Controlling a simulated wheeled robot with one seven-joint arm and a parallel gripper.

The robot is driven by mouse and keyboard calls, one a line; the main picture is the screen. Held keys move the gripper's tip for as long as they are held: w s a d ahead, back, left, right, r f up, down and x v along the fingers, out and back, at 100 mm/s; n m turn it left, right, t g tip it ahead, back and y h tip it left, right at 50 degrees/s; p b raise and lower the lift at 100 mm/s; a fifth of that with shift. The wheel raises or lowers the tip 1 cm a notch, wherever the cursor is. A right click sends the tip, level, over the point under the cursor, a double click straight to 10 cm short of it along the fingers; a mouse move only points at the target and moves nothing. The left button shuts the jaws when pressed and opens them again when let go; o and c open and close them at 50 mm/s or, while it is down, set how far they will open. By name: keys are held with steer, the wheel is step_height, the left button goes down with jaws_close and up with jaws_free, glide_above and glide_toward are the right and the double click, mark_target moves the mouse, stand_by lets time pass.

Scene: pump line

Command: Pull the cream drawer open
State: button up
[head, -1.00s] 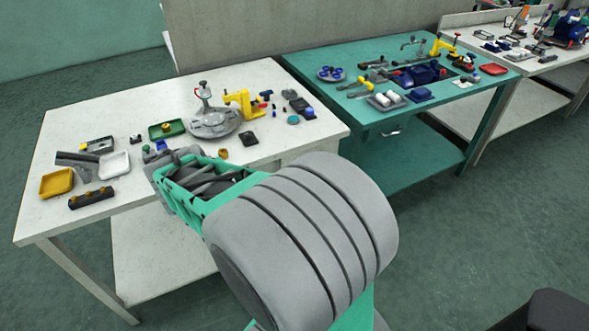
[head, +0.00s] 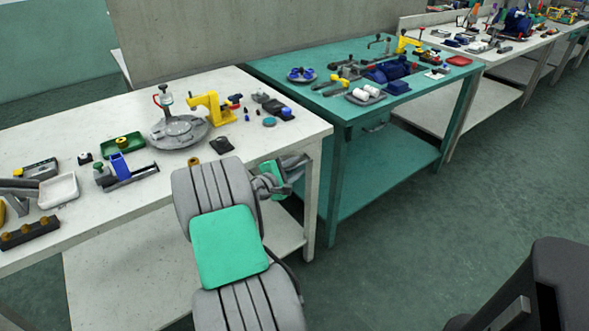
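My gripper (head: 292,172) is at the right end of the white bench (head: 325,130), just below the height of its top and close to its front edge. It is partly hidden behind my grey and green arm, and I cannot make out whether its fingers are apart or closed. No cream drawer shows clearly; the bench front under the top is largely covered by my arm and gripper there. I cannot tell whether a drawer there is open or touched.
The white bench holds a yellow press (head: 213,107), a round grey plate (head: 180,132), a green tray (head: 123,146) and small parts. A teal bench (head: 338,190) stands to the right, with a handle (head: 375,127) under its top. A dark object (head: 540,290) is at lower right; open floor lies between.

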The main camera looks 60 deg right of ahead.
jaws_close()
stand_by(1.4)
